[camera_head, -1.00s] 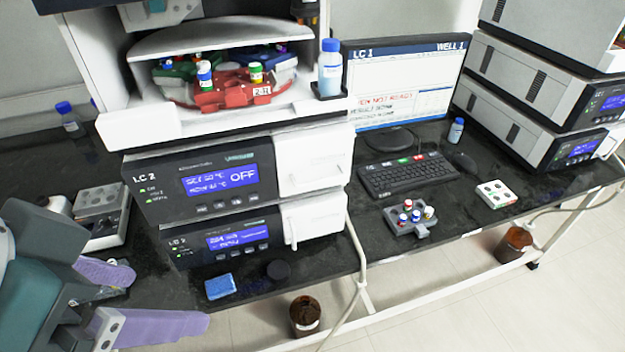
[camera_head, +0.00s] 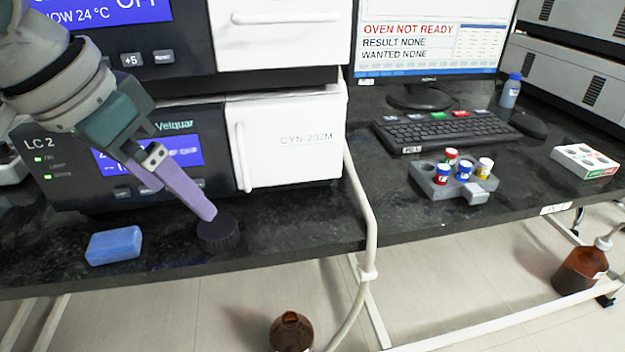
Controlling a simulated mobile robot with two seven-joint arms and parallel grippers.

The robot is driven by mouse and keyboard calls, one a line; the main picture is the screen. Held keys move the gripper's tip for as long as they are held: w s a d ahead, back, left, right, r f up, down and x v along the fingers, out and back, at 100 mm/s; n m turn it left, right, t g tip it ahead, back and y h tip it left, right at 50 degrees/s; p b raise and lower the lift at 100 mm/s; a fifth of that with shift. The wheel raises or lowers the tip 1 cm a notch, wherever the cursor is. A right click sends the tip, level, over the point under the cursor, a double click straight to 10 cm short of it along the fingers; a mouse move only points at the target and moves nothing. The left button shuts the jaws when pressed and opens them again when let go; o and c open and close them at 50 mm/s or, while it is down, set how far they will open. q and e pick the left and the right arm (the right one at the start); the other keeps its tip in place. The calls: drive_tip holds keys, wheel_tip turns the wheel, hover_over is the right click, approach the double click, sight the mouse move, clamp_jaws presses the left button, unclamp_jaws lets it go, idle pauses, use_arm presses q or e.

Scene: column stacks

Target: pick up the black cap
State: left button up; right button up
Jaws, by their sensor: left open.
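The black cap (camera_head: 219,236) is a short, ribbed dark disc on the black bench top, near the front edge. My left gripper (camera_head: 182,202) comes down from the upper left with its purple fingers open. The nearer finger's tip is at the cap's upper left edge in the picture; I cannot tell whether it touches. The other finger is partly hidden behind it. The cap does not appear to be held. My right gripper is not in view.
A blue sponge (camera_head: 114,245) lies left of the cap. The LC 2 instrument (camera_head: 285,140) stands close behind it. A pale tube (camera_head: 360,200) runs down past the bench edge on the right. A grey vial rack (camera_head: 450,184) and keyboard (camera_head: 445,131) are farther right. A brown bottle (camera_head: 291,332) stands below.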

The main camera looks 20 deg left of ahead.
use_arm(q)
drive_tip(key=b, duration=0.1)
hover_over(215, 228)
drive_tip(key=s, duration=0.3)
drive_tip(key=f, duration=0.4)
drive_tip(key=shift+w+a+f, duration=0.1)
drive_tip(key=shift+w+a, duration=0.15)
drive_tip(key=shift+a, duration=0.05)
drive_tip(key=b+x, duration=0.2)
drive_tip(key=x, duration=0.3)
drive_tip(key=shift+w+f+b, duration=0.1)
drive_tip(key=shift+w+b, duration=0.1)
drive_tip(key=shift+b, duration=0.1)
drive_tip(key=shift+c, duration=0.2)
drive_tip(key=c, duration=1.3)
